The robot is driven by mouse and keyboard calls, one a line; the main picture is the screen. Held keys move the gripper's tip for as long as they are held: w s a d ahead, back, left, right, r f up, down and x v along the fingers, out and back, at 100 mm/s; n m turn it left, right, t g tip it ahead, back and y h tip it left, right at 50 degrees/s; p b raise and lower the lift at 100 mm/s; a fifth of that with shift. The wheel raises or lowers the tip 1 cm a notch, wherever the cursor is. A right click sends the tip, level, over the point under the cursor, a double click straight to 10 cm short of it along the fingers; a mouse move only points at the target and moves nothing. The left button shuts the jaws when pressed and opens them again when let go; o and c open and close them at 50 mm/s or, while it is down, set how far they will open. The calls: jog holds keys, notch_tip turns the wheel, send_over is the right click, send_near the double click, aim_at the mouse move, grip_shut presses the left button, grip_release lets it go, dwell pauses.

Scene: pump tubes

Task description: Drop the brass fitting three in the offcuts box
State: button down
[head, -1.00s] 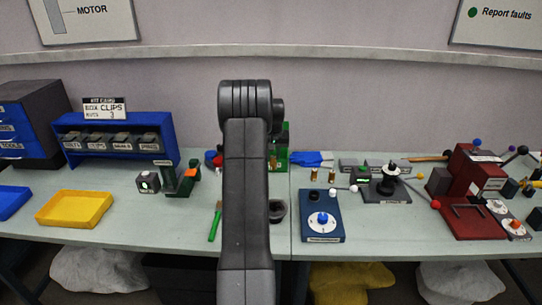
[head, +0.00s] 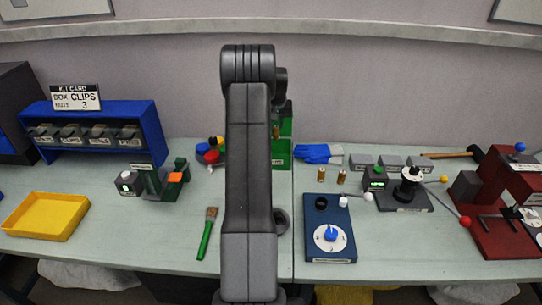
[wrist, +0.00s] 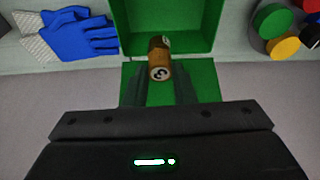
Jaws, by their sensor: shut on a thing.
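My gripper (wrist: 158,75) is shut on a brass fitting (wrist: 159,58) in the wrist view. A dark mark shows on the fitting's end, too small to read surely. A green open-topped box (wrist: 190,42) lies just beyond and below the fitting in that view. The fitting appears over the box's near edge; I cannot tell its height. In the head view the green box (head: 283,150) stands at the back of the bench, partly hidden by my arm.
Two more brass fittings (head: 331,177) stand right of the box, near blue gloves (head: 318,153). Coloured discs (head: 208,152) lie left of it. A blue dial panel (head: 329,228) and a green-handled brush (head: 207,235) are nearer.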

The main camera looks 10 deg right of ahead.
jog(key=shift+f+b, duration=1.05)
jog(key=shift+f, duration=1.3)
jog(key=c, duration=1.1)
grip_release()
jog(key=b+v, duration=0.2)
jog(key=v, duration=1.2)
jog(key=shift+w+d+b, duration=0.1)
jog(key=shift+w+b, duration=0.05)
jog(key=shift+b, duration=0.15)
